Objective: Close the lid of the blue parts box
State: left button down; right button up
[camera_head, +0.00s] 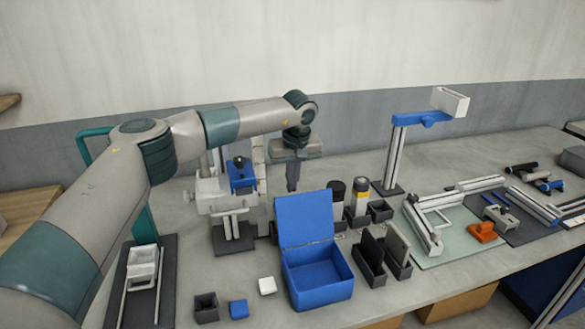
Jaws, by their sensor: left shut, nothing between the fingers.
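The blue parts box (318,284) stands on the bench near the middle of the picture. Its blue lid (304,217) is open and stands up at the back, leaning slightly backward, so the inside of the box shows. My left gripper (292,188) is shut and empty, pointing down behind the lid's upper edge. I cannot tell whether it touches the lid; it appears apart from it. My right gripper is not in view.
Right of the box are dark holders (372,262) with upright plates, and two cylinders (357,200) behind. A dark cup (206,307), a blue block (239,309) and a white block (267,285) lie left. A white and blue apparatus (232,222) stands behind left.

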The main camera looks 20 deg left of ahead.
pick_arm(q)
jog(key=s+d, duration=0.1)
jog(key=s+d+p, duration=0.1)
jog(key=s, duration=0.1)
jog(key=shift+r, duration=0.35)
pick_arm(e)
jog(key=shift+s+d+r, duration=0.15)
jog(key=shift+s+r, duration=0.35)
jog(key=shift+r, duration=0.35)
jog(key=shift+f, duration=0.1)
